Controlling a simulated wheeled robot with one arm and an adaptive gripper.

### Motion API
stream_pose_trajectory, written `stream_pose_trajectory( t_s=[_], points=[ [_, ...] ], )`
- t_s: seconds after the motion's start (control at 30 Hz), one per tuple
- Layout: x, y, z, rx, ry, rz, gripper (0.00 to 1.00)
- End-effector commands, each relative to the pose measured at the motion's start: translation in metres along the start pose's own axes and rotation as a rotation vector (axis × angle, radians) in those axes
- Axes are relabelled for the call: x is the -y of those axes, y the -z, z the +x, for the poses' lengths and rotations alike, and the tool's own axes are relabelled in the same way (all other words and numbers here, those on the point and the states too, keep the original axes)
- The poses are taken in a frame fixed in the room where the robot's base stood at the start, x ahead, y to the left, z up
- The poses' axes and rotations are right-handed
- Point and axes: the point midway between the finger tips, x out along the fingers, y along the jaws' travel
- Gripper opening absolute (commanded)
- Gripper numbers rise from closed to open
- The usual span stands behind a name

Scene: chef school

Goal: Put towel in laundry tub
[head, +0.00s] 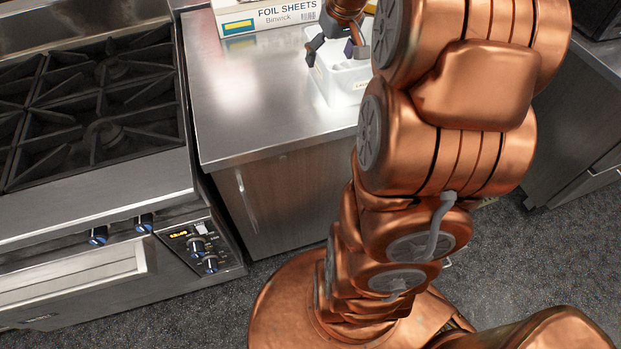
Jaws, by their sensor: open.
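A white tub (341,88) stands on the steel counter, partly hidden behind my arm. A small label with cut-off lettering shows on its front. My gripper (334,53) is open over the tub, its dark fingers spread apart near the tub's rim. Something white and rounded shows inside the tub below the fingers. I cannot tell whether it is the towel. No towel can be made out clearly elsewhere, and my gripper holds nothing that I can see.
A box marked foil sheets (265,17) lies behind the tub on the steel counter (250,110). A gas stove (95,105) is at the left, with its knobs facing front. Another cabinet (572,130) stands at the right. The counter's front left is clear.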

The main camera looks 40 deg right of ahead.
Motion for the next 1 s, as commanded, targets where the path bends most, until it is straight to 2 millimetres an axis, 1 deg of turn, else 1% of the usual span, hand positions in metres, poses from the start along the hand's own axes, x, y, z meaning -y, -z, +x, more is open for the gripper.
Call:
stream_pose_trajectory(
  t_s=[0.03, 0.1, 0.17, 0.2, 0.27, 0.3, 0.37, 0.4, 0.47, 0.5, 0.6, 0.7, 0.8, 0.83, 1.0],
  points=[
    [0.031, -0.015, -0.003, 0.03, 0.015, -0.03, 0.85],
    [0.064, -0.04, -0.005, 0.078, 0.032, -0.058, 0.85],
    [0.089, -0.062, -0.008, 0.115, 0.041, -0.081, 0.85],
    [0.104, -0.079, -0.009, 0.142, 0.045, -0.095, 0.85],
    [0.124, -0.103, -0.012, 0.179, 0.048, -0.117, 0.85],
    [0.136, -0.121, -0.014, 0.208, 0.049, -0.131, 0.85],
    [0.151, -0.148, -0.017, 0.247, 0.047, -0.151, 0.85],
    [0.159, -0.166, -0.019, 0.27, 0.043, -0.165, 0.85],
    [0.169, -0.193, -0.021, 0.309, 0.036, -0.184, 0.85],
    [0.173, -0.21, -0.023, 0.328, 0.029, -0.197, 0.85],
    [0.179, -0.251, -0.026, 0.384, 0.01, -0.221, 0.85],
    [0.18, -0.278, -0.029, 0.417, -0.008, -0.238, 0.85],
    [0.181, -0.297, -0.029, 0.441, -0.02, -0.248, 0.85],
    [0.181, -0.3, -0.03, 0.444, -0.022, -0.249, 0.85],
    [0.18, -0.305, -0.03, 0.451, -0.027, -0.249, 0.85]
  ],
)
